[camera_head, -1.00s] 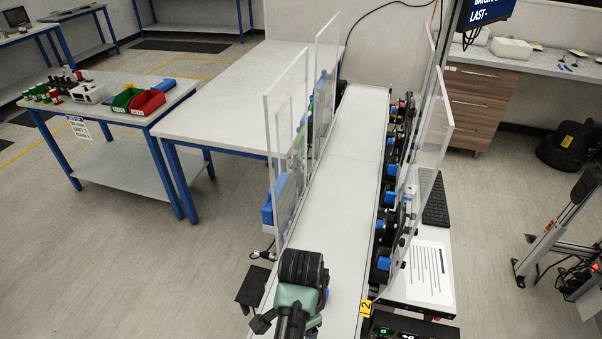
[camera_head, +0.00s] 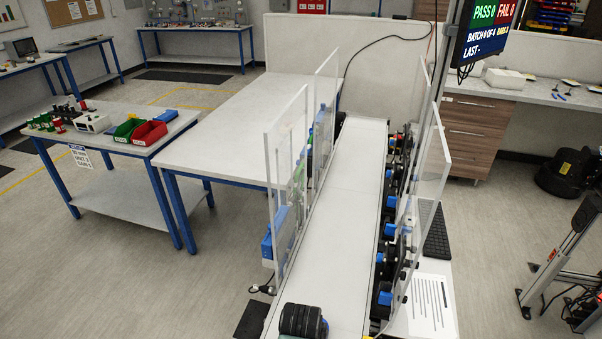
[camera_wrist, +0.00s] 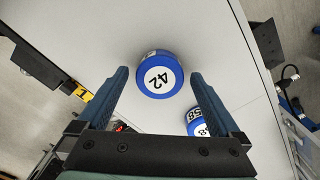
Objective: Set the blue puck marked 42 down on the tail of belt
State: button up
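The blue puck marked 42 (camera_wrist: 160,75), with a white top face, stands on the white belt (camera_wrist: 135,28) in the wrist view. My gripper (camera_wrist: 159,73) is open, with one finger on each side of this puck and a narrow gap showing on both sides. A second blue puck (camera_wrist: 202,121) with a white numbered face stands close by, partly hidden behind the right finger. In the head view only the dark top of my wrist shows at the bottom, over the near end of the belt (camera_head: 345,215); the fingers and pucks are hidden there.
Clear guard panels (camera_head: 288,185) line both sides of the belt. Blue and black parts (camera_head: 388,230) line its right side. A yellow tag (camera_wrist: 80,95) sits beside the belt. The belt's middle is bare. A screen (camera_head: 487,30) reads PASS 0, FAIL 0.

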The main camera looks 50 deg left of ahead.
notch_tip(320, 180, up, 12)
jog(key=shift+r+p, duration=0.2)
jog(key=shift+p, duration=0.25)
